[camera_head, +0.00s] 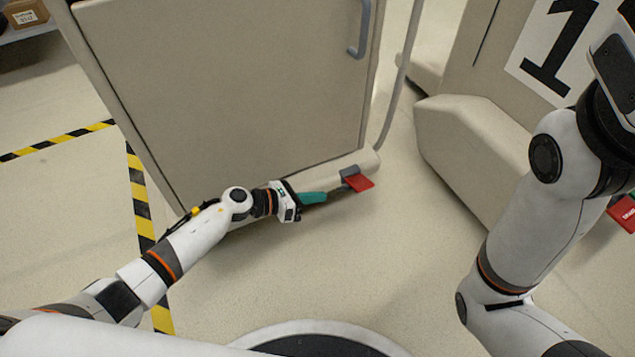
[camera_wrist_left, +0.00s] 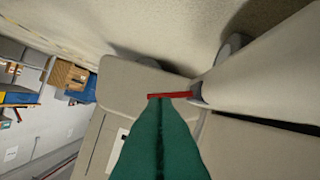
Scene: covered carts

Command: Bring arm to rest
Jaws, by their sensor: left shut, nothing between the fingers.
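My left gripper (camera_head: 314,198) reaches in from the left, low in front of the beige covered cart (camera_head: 230,80). Its teal fingers are together, with nothing seen between them. Their tips are close to a red pedal (camera_head: 358,183) at the cart's lower right corner; I cannot tell whether they touch it. In the left wrist view the teal fingers (camera_wrist_left: 158,100) point at the red pedal (camera_wrist_left: 182,94), which shows edge-on just beyond the tips. My right arm (camera_head: 540,210) is bent at the right side of the head view; its gripper is not in view.
A second beige cart (camera_head: 480,130) with a large number panel (camera_head: 560,45) stands at the right. Another red pedal (camera_head: 624,213) shows at the right edge. Yellow-black tape (camera_head: 140,200) marks the floor at left. The floor between the carts and my base is clear.

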